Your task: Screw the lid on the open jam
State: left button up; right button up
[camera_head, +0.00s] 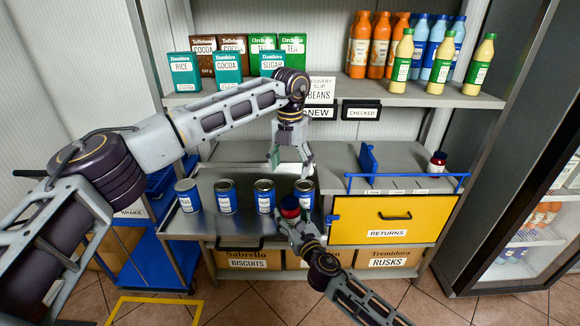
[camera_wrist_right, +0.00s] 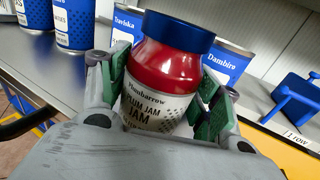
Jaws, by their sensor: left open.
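The plum jam jar (camera_head: 290,207) stands at the front edge of the grey counter, red with a white label; it fills the middle of the right wrist view (camera_wrist_right: 160,75). A blue lid (camera_wrist_right: 178,31) sits on its mouth; how tightly it is screwed I cannot tell. A second dark red jar (camera_head: 437,164) with a lid stands at the right.
Blue cans (camera_head: 226,197) stand in a row left of the jar, and one (camera_head: 304,191) is close behind it to the right. A blue rail and upright divider (camera_head: 368,160) stand right, above the yellow returns panel (camera_head: 390,217). The upper shelf (camera_head: 330,97) overhangs the counter.

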jog(key=o, duration=0.3)
jog(key=shift+s, duration=0.15)
jog(key=shift+v, duration=5.85)
jog(key=shift+d, duration=0.1)
jog(key=shift+s+f, duration=0.1)
jog(key=shift+f, duration=0.05)
